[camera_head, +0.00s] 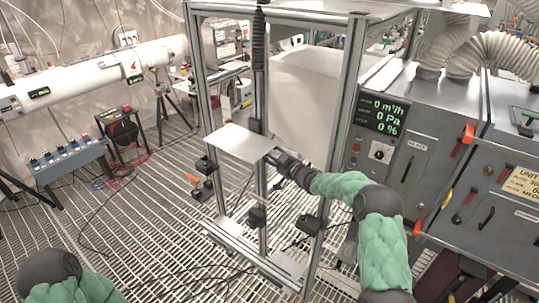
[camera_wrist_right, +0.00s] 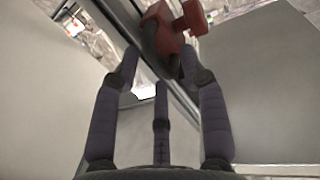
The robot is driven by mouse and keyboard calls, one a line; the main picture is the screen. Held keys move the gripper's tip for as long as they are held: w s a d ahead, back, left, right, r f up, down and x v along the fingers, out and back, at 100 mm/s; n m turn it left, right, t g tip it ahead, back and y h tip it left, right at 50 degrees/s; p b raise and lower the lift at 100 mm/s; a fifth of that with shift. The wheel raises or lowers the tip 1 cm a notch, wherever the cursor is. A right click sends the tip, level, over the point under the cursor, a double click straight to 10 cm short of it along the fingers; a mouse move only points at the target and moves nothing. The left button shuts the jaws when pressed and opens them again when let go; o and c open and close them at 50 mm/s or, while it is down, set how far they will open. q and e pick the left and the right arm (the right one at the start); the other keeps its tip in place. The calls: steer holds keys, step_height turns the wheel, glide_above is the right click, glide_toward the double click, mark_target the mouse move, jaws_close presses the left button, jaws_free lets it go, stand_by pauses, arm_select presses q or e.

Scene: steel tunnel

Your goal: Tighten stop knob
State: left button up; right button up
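A red knob (camera_wrist_right: 188,18) with a T-shaped head shows at the top of the right wrist view, beside a dark rounded part on a metal post. My right gripper (camera_wrist_right: 160,68) is open, its fingers spread and empty below the knob and apart from it. In the head view my right gripper (camera_head: 278,158) is by the frame post, at the right edge of a flat grey plate (camera_head: 238,141). An orange-red handle (camera_head: 193,179) sits by black clamps left of the post; I cannot tell if it is the same knob. My left gripper is not in view.
The aluminium frame (camera_head: 345,110) stands around my right forearm. A grey cabinet (camera_head: 415,150) with a green display is on the right. A white tube (camera_head: 95,75) and a control box (camera_head: 65,160) are on the left. Cables lie on the grated floor.

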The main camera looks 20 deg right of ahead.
steer(key=v, duration=1.2)
stand_by(0.3)
